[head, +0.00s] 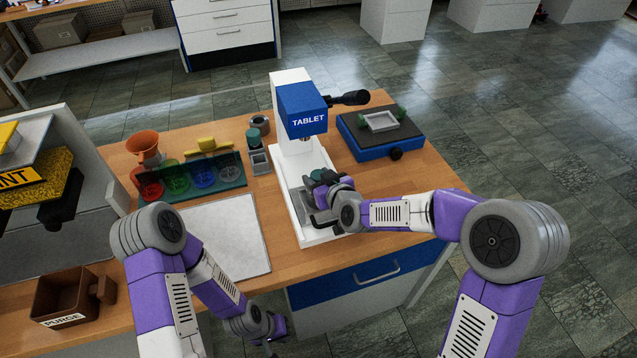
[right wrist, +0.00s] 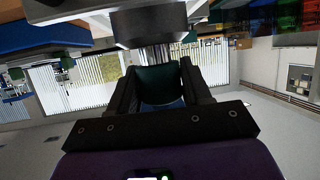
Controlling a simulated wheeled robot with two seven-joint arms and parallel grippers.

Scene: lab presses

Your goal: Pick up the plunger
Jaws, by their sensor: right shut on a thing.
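The tablet press (head: 302,108), white with a blue head marked TABLET, stands mid-table. My right gripper (head: 322,192) is low over its white base. In the right wrist view that gripper (right wrist: 160,90) is shut on a dark green piece (right wrist: 161,86), which looks like the plunger's grip. A dark grey cylinder (right wrist: 150,24) lies against or close to it; I cannot tell whether they are joined. The fingers and wrist hide much of this in the head view. My left gripper (head: 268,338) hangs in front of the table edge, away from the press; its jaws are unclear.
A blue-based device with a tray (head: 380,122) stands right of the press. A grey block with a green-topped piece (head: 256,148) stands left of it. A rack of coloured cups (head: 190,178), an orange funnel (head: 142,143) and a pale mat (head: 222,238) lie farther left. A brown PURGE bin (head: 66,296) is front left.

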